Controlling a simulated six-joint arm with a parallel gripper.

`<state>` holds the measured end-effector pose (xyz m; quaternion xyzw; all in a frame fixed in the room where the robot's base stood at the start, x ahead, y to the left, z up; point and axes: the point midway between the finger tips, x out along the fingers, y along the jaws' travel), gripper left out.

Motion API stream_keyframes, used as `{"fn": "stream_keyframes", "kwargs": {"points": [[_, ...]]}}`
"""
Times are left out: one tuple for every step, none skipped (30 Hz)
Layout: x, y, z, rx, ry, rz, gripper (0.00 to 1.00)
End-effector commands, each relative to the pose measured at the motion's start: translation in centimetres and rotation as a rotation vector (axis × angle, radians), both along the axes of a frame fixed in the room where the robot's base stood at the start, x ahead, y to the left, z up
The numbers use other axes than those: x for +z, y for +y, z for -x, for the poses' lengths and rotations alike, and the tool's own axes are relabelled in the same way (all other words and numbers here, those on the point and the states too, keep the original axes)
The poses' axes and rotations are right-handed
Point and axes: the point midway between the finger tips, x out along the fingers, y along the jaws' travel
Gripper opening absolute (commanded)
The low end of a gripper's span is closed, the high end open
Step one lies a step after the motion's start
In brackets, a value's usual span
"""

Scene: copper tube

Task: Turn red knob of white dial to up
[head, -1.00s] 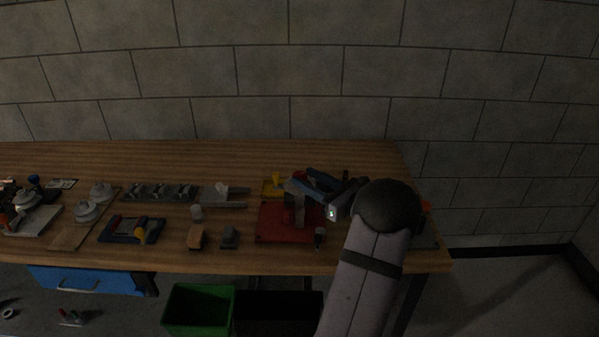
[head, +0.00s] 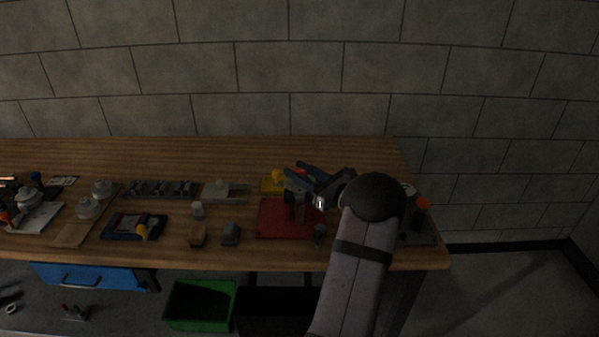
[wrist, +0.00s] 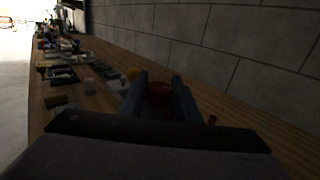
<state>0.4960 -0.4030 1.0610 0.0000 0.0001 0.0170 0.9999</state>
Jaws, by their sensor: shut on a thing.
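My gripper (head: 297,172) has two blue fingers and is over the back right of the workbench. It is shut on a small red knob (head: 299,171), of which only a bit shows between the fingers. In the wrist view my gripper (wrist: 159,82) has the dark red knob (wrist: 160,91) between its fingers. The white dial cannot be made out; the fingers and dim light hide what is under the knob. The way the knob points cannot be told.
A yellow piece (head: 268,187) is just left of the gripper. A red plate (head: 272,226) bearing upright grey parts lies in front. An orange-topped item (head: 423,203) stands on a dark plate (head: 424,238) at the right. The wall (head: 300,70) rises behind the bench.

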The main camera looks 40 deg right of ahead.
Motion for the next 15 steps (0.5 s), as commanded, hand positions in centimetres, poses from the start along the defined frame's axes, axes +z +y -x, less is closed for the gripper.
{"fn": "stream_keyframes", "kwargs": {"points": [[-0.02, -0.03, 0.01, 0.004, 0.0, 0.001, 0.08], [-0.03, -0.04, 0.01, 0.007, -0.001, 0.001, 0.08], [-0.04, -0.06, 0.02, 0.013, -0.001, 0.001, 0.08], [-0.07, -0.06, 0.02, 0.019, 0.0, 0.0, 0.08], [-0.11, -0.06, 0.03, 0.026, 0.0, 0.0, 0.08], [-0.11, -0.09, 0.03, 0.036, 0.0, 0.001, 0.08], [-0.1, -0.1, 0.03, 0.046, 0.0, 0.002, 0.08], [-0.12, -0.08, 0.05, 0.057, 0.0, 0.001, 0.08], [-0.11, -0.12, 0.05, 0.072, -0.001, 0.002, 0.08], [-0.18, -0.11, 0.06, 0.085, 0.0, 0.002, 0.08], [-0.17, -0.14, 0.05, 0.099, 0.0, 0.002, 0.08], [-0.17, -0.11, 0.06, 0.119, 0.0, 0.003, 0.08], [-0.18, -0.13, 0.06, 0.134, 0.0, 0.002, 0.08], [-0.22, -0.12, 0.05, 0.15, 0.0, 0.003, 0.08], [-0.18, -0.11, 0.05, 0.172, -0.001, 0.003, 0.08]]}}
